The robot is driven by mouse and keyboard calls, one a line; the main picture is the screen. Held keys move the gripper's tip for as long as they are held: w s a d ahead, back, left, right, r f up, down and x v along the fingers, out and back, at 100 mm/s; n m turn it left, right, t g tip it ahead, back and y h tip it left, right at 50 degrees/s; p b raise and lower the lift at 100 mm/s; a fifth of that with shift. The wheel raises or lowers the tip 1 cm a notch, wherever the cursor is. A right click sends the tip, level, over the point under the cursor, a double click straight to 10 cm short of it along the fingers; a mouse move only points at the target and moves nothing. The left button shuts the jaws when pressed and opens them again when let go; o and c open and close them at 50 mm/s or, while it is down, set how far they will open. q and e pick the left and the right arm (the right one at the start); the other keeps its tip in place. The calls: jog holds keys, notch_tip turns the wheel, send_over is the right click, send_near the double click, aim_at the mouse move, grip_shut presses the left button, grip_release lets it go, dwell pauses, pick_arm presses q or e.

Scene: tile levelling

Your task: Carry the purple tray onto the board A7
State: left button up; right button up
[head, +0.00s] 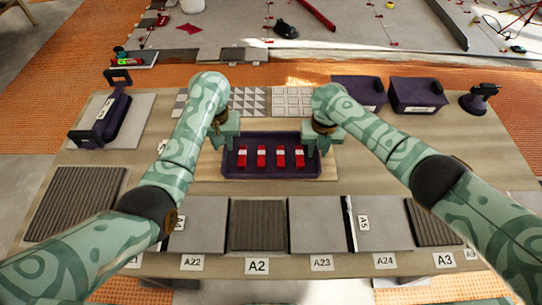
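The purple tray (270,174) sits at the middle of the table in the head view, over a pale wooden board (328,171). It holds several red-and-white pieces (262,157) in a row. My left gripper (227,142) is at the tray's left end and my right gripper (323,140) is at its right end. Both seem to touch or overlap the tray's ends. The fingertips are partly hidden, so I cannot tell whether they are closed on it. I cannot read a label A7 anywhere; a label on the pale board may be hidden.
Grey and ribbed tiles (257,225) line the front edge, with labels such as A2 (257,266) and A3 (445,260). Patterned tiles (292,101) lie behind the tray. Purple bins (418,96) stand back right. A purple handled carrier (104,121) stands left.

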jog(key=shift+r, duration=0.25)
pick_arm(q)
notch_tip(320, 180, up, 9)
pick_arm(e)
notch_tip(320, 180, up, 12)
jog(key=shift+f, duration=0.2)
